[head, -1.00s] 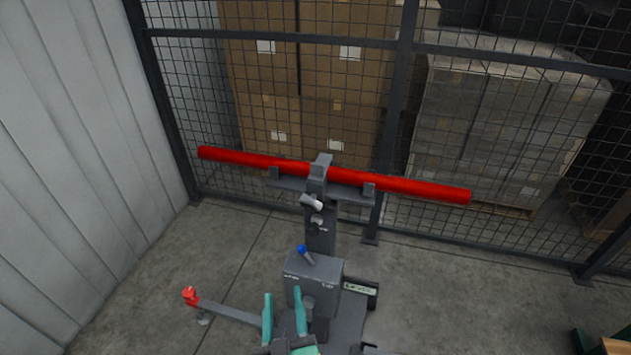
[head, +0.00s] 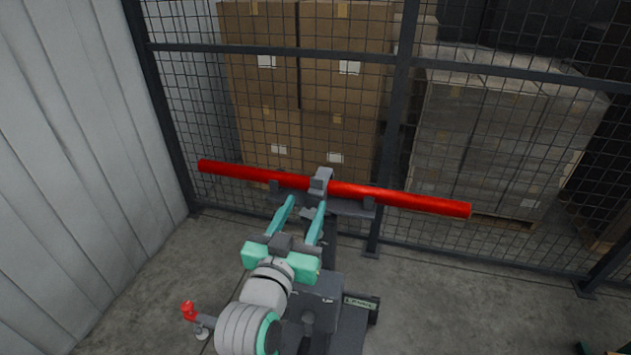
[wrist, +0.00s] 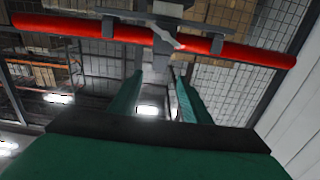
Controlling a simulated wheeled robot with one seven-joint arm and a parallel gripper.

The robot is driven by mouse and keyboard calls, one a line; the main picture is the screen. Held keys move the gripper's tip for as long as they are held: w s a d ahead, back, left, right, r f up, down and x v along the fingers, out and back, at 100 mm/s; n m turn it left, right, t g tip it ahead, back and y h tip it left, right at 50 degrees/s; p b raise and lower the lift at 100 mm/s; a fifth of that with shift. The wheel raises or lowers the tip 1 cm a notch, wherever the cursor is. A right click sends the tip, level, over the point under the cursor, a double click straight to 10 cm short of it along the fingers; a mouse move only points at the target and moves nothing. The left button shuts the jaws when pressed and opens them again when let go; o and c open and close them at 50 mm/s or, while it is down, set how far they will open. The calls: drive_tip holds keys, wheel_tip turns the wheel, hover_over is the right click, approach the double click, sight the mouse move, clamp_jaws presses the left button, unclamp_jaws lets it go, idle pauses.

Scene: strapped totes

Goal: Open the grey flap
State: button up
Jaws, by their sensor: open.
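The grey flap (head: 321,180) lies across the middle of a long red bar (head: 410,201) at the top of a dark grey post; it looks closed over the bar. In the wrist view a grey piece (wrist: 162,50) at the bar's middle, which I take for the flap, sits beside the red bar (wrist: 75,29). My gripper (head: 306,204) has two teal fingers, open and apart, just below the flap and bar. In the wrist view my gripper (wrist: 155,75) points toward the flap with nothing between the fingers. A pale handle under the flap is mostly hidden by the fingers.
A mesh fence (head: 401,130) stands close behind the bar, with stacked boxes (head: 340,110) beyond. A corrugated wall (head: 70,150) is on the left. A red-tipped lever (head: 188,311) sticks out at the lower left. Grey floor is open at right.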

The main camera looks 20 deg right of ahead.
sight(316, 183)
drive_tip(key=x, duration=1)
drive_tip(key=shift+w+d, duration=0.2)
clamp_jaws()
